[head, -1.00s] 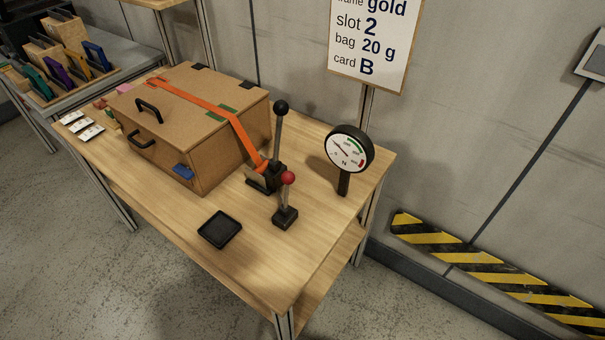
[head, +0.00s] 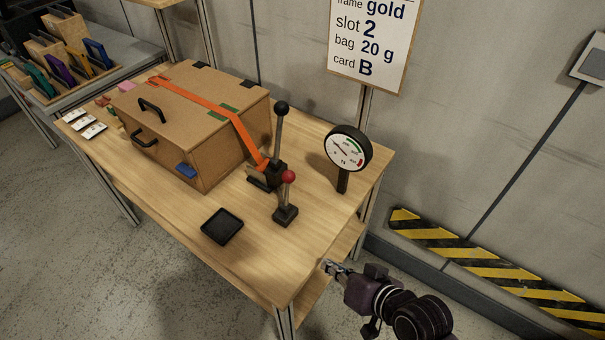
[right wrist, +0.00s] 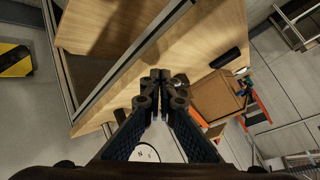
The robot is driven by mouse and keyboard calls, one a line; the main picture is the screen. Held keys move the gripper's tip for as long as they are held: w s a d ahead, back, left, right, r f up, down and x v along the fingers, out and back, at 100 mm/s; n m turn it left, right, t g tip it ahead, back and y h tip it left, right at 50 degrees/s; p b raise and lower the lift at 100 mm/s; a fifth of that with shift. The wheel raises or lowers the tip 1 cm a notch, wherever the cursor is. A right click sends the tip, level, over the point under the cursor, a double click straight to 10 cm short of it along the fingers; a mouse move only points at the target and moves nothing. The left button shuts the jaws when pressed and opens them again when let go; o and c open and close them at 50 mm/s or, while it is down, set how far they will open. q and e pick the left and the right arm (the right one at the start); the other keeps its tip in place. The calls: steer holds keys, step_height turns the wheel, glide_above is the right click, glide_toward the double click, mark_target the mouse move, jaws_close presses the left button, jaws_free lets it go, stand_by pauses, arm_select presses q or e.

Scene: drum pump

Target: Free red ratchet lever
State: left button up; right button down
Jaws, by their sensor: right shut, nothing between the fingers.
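The red-knobbed lever (head: 287,177) stands upright on a small dark base on the table, in the head view. Just behind it a taller black-knobbed lever (head: 279,130) rises from the dark ratchet body (head: 267,176). An orange strap (head: 213,106) runs from that body over the brown box (head: 190,130). My right gripper (head: 327,266) is at the table's front right edge, apart from both levers. It is shut and empty; its closed fingers (right wrist: 158,88) also show in the right wrist view. My left gripper is not in view.
A round dial gauge (head: 347,149) stands on the table right of the levers. A black tray (head: 222,226) lies near the front edge. Small white cards (head: 83,124) lie at the left end. A sign (head: 369,42) stands behind. The front right table corner is clear.

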mark_target(287, 192)
steer(key=w+a+r+m+t+y, duration=0.3)
steer(key=w+a+r+m+t, duration=0.1)
steer(key=w+r, duration=0.2)
steer(key=w+d+r+m+t+h, duration=0.1)
steer(key=w+d+r+m+t, duration=0.3)
steer(key=m, duration=0.3)
steer(key=shift+w+d+r+t, duration=0.15)
steer(key=shift+w+d+t, duration=0.3)
steer(key=shift+w, duration=0.45)
steer(key=w+a+p, duration=0.3)
steer(key=w+a, duration=0.3)
steer(key=a, duration=0.1)
steer(key=shift+w, duration=0.2)
